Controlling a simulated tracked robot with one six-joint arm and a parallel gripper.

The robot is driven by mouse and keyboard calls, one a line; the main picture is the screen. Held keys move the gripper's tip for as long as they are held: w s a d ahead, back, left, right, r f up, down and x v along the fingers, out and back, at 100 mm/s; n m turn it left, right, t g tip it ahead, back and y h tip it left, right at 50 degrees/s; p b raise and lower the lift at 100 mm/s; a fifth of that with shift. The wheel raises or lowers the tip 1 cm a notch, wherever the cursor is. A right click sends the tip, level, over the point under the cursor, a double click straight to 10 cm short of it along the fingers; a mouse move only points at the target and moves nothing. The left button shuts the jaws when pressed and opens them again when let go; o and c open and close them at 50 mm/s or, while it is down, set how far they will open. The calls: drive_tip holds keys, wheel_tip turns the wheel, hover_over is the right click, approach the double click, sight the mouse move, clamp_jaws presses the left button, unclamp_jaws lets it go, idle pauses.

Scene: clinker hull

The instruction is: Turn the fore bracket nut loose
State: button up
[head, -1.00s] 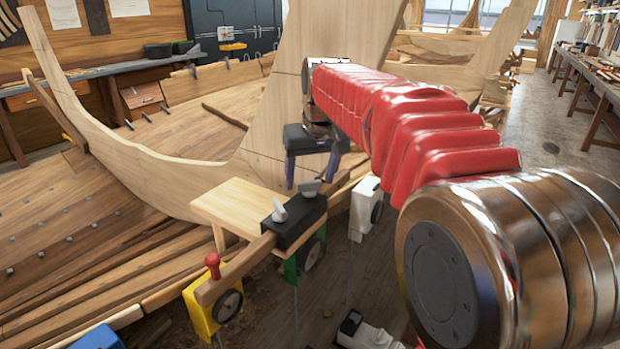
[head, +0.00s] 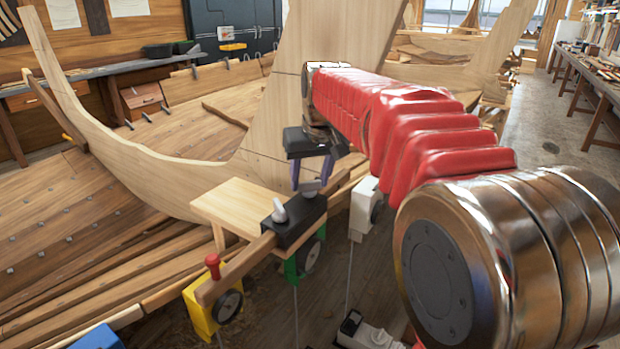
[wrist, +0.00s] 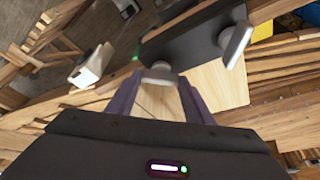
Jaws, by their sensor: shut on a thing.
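A black bracket (head: 297,228) sits at the corner of a pale wooden board and carries two grey winged nuts. The far nut (head: 311,187) is under my gripper (head: 310,184). In the wrist view this nut (wrist: 159,76) lies at the ends of the purple fingers, and my gripper (wrist: 158,84) is shut on it from above. The near nut (head: 279,211) stands free; it also shows in the wrist view (wrist: 236,44), to the right. The fingertips partly hide the far nut, and I cannot tell which nut is the fore one.
The pale board (head: 240,205) lies beside the bracket. A yellow clamp (head: 203,308) with a red knob, a green wheeled part (head: 302,262) and a white one (head: 363,208) hang along the rail. The tall pale plank (head: 320,60) stands close behind my gripper.

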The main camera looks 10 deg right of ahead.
drive_tip(key=shift+n+y, duration=0.3)
drive_tip(key=shift+n, duration=0.2)
drive_tip(key=n, duration=0.2)
drive_tip(key=n+y, duration=0.1)
drive_tip(key=n, duration=0.1)
drive_tip(key=shift+w+d, duration=0.1)
drive_tip(key=shift+d, duration=0.1)
drive_tip(key=shift+d+n+g+y, duration=0.1)
drive_tip(key=shift+n+g+y, duration=0.3)
drive_tip(key=shift+n, duration=0.75)
drive_tip(key=shift+n+g+y, duration=0.3)
drive_tip(key=shift+n+y, duration=0.2)
drive_tip(key=shift+n, duration=0.65)
drive_tip(key=o, duration=1)
drive_tip(key=shift+o, duration=0.2)
drive_tip(key=shift+r, duration=0.1)
drive_tip(key=v, duration=1.3)
drive_tip(key=shift+r, duration=0.3)
drive_tip(key=shift+w+d, duration=0.1)
drive_tip(key=shift+c, duration=0.5)
